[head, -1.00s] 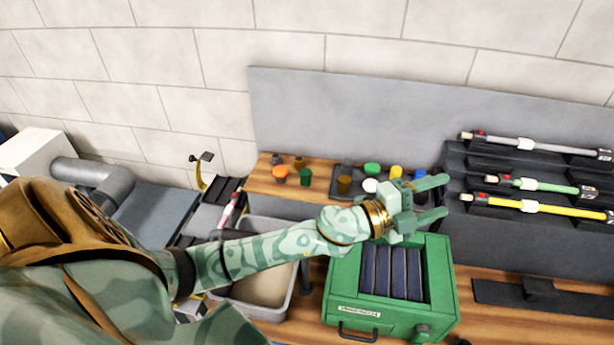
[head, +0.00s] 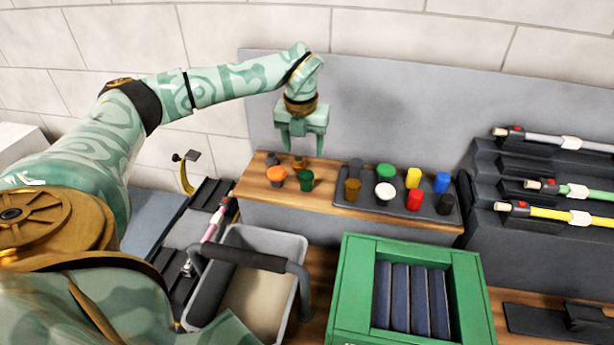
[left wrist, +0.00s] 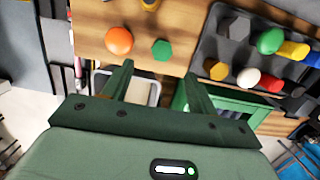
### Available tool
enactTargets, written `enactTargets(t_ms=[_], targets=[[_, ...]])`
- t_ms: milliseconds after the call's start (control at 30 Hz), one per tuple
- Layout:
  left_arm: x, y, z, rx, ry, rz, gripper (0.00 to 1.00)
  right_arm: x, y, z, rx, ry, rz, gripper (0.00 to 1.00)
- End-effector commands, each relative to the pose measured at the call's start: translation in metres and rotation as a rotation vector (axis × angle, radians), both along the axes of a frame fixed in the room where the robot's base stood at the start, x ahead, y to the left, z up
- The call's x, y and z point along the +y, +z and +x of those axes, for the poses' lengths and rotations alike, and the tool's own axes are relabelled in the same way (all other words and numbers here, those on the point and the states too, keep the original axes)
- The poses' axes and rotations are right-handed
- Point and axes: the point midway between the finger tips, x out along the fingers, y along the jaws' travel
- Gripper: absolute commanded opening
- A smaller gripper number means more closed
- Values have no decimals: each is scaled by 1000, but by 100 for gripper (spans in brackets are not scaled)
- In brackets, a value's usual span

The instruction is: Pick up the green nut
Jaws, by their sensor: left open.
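The green nut (head: 306,180) stands on the wooden shelf, just right of an orange piece (head: 277,176). In the left wrist view the nut (left wrist: 162,49) shows as a green hexagon from above, beyond the fingertips and between their lines. My left gripper (head: 303,150) points down above the shelf with its fingers spread, empty; in the head view it appears above and slightly behind the nut. Its fingers also show in the left wrist view (left wrist: 158,74). The nut is apart from both fingers. My right gripper is not in view.
A dark tray (head: 330,190) right of the nut holds several coloured pieces, including a round green one (head: 385,170). A brown piece (head: 299,162) stands behind the nut. A grey bin (head: 292,248) and green box (head: 462,285) stand in front; a grey panel (head: 400,110) rises behind.

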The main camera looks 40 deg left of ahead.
Motion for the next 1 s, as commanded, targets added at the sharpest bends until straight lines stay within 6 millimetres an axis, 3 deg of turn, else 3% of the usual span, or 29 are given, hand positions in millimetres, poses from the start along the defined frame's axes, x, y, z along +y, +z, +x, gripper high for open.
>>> enactTargets(t_ms=[33, 133, 400, 633, 967, 1000], targets=[[0, -16, 1, 5, 0, -2, 59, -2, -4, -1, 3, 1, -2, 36], [1, -36, 4, 3, -2, -1, 59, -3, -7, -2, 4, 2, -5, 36], [2, -61, 8, 0, -2, -3, 59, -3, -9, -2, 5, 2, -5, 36], [1, -99, 12, 1, -3, -3, 59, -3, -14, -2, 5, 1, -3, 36], [2, -107, 13, -1, -3, -2, 59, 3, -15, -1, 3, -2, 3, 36], [2, -107, 13, -1, -3, -2, 47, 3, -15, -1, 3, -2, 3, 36]])
